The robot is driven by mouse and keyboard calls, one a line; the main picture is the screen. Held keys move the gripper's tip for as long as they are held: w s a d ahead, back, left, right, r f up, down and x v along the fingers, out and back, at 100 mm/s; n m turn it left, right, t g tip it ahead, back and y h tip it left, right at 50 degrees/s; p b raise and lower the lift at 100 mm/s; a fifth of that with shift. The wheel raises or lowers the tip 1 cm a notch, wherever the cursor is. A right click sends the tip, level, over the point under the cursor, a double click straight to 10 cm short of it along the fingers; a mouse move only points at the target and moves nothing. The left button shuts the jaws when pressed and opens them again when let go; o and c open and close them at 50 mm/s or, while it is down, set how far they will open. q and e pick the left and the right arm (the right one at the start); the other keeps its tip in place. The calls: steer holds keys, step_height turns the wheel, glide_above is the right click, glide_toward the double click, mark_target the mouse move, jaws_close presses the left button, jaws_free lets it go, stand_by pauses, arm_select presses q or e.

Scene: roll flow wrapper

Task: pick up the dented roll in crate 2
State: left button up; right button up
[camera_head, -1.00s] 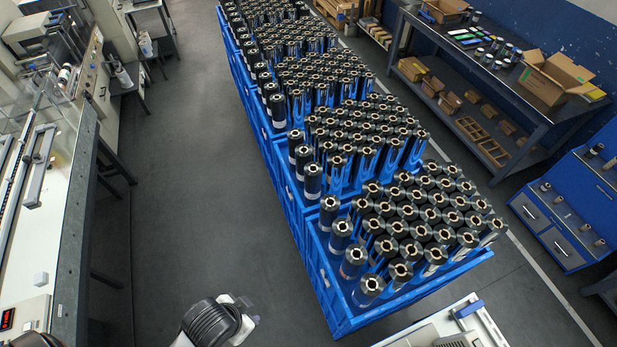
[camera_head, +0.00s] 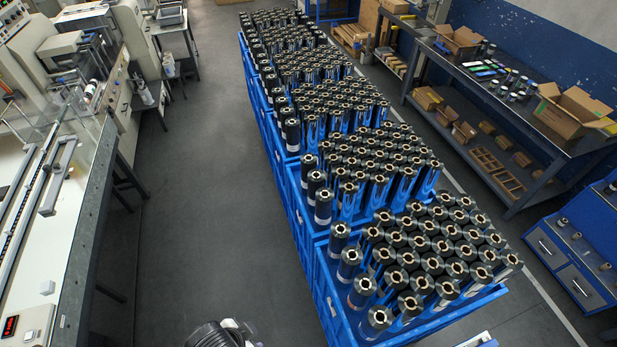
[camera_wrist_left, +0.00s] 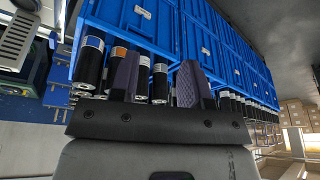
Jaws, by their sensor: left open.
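Blue crates (camera_head: 318,262) stand in a long row, packed with upright dark rolls with hollow cores (camera_head: 408,280). I cannot tell which crate is crate 2, and no dent can be made out on any roll. My left arm shows only at the bottom edge of the head view; its fingertips are out of that picture. In the left wrist view my left gripper (camera_wrist_left: 160,82) is open, with its two dark textured fingers apart. Rolls (camera_wrist_left: 159,82) appear between and beside the fingers, in front of blue crate walls (camera_wrist_left: 130,17). One has an orange band (camera_wrist_left: 119,52). My right gripper is not in view.
A machine bench (camera_head: 75,215) runs along the left, with a clear grey floor aisle (camera_head: 205,200) between it and the crates. A dark workbench (camera_head: 500,105) with cardboard boxes (camera_head: 570,108) stands at the right, and a blue drawer unit (camera_head: 570,262) is nearer.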

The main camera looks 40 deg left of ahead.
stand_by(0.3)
arm_select(q)
steer(key=o, duration=0.7)
steer(key=shift+w, duration=0.1)
